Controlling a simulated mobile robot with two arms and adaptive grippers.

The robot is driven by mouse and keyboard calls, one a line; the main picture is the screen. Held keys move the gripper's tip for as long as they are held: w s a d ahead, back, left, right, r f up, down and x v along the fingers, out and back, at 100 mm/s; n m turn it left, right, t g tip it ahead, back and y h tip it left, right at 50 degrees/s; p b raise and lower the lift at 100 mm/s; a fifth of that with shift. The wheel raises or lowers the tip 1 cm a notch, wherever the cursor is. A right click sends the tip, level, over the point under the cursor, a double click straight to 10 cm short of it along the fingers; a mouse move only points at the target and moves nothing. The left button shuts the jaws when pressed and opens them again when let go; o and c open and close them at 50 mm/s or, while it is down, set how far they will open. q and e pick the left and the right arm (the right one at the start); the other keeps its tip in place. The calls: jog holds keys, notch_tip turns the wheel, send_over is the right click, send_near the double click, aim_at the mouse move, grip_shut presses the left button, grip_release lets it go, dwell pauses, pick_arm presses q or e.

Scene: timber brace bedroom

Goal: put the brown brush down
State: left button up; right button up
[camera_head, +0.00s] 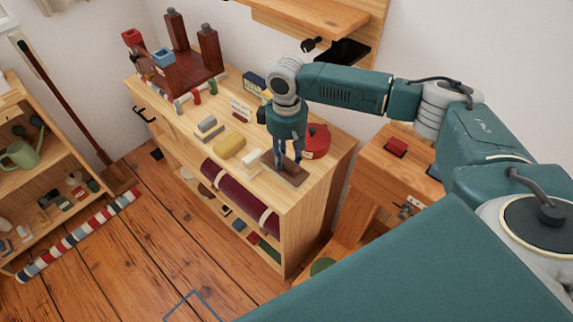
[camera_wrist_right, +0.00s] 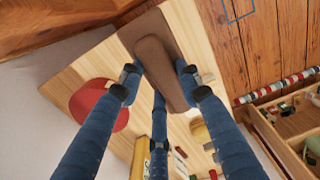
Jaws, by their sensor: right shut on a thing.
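The brown brush (camera_wrist_right: 160,52) is a long, dark brown block in the right wrist view, lying between my blue fingers. In the head view the brush (camera_head: 293,177) shows below my right gripper (camera_head: 286,158), at the front right part of the wooden shelf unit's top (camera_head: 262,187). My right gripper is shut on the brush, with fingers on both sides of it. The brush looks level and at or just above the top; whether it touches is hard to tell. Its underside is hidden. My left gripper is not in view.
A round red tin (camera_head: 316,141) stands close behind the brush. A yellow block (camera_head: 230,145) and grey blocks (camera_head: 209,128) lie to its left. A dark red stand (camera_head: 190,72) is at the far left end. Bare wood shows along the front edge.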

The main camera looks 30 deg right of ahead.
aim_at(287, 158)
jog(key=shift+f+p, duration=0.3)
jog(key=shift+f, duration=1.95)
jog(key=shift+f, duration=0.1)
jog(key=o, duration=1)
notch_tip(287, 158, up, 12)
jog(key=shift+r+b, duration=0.15)
jog(key=shift+b, duration=1.1)
